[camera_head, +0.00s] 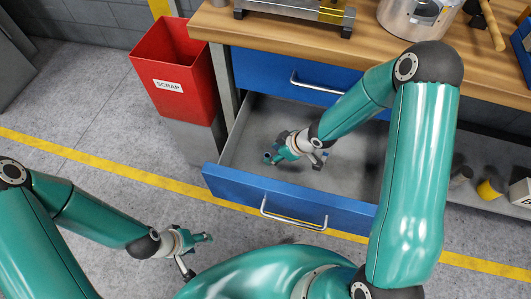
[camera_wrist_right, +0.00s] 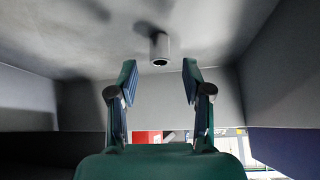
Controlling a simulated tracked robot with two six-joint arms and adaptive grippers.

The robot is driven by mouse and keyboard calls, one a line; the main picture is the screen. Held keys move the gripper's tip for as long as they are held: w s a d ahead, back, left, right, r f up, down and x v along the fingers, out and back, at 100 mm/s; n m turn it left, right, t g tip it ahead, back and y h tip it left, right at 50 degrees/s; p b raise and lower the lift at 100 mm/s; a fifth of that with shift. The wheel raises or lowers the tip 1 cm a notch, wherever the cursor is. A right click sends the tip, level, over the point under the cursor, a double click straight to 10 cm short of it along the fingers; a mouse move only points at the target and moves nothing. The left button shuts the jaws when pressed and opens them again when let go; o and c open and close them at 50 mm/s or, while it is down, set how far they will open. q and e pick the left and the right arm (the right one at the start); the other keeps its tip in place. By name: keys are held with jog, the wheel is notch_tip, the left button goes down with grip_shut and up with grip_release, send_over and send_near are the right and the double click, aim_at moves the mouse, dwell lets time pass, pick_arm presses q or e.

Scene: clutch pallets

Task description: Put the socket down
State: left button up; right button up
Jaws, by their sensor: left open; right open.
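The socket (camera_wrist_right: 159,50) is a small grey cylinder with a dark hole in its end. In the right wrist view it rests against the grey floor of the open drawer (camera_head: 345,145), just beyond and between my right fingertips, with a gap on both sides. My right gripper (camera_wrist_right: 159,72) is open and empty. In the head view my right gripper (camera_head: 281,153) is low inside the drawer, and I cannot clearly pick out the socket there. My left gripper (camera_head: 199,253) is open and empty over the floor, outside the drawer at lower left.
A blue drawer front (camera_head: 285,206) with a metal handle stands out from the workbench (camera_head: 290,40). A red SCRAP bin (camera_head: 174,70) stands left of the bench. A metal housing (camera_head: 416,16) and a fixture (camera_head: 295,8) sit on top. The drawer floor around the socket is mostly bare.

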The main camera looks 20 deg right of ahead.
jog(key=p+v, duration=0.3)
jog(key=v, duration=0.5)
jog(key=shift+p, duration=0.3)
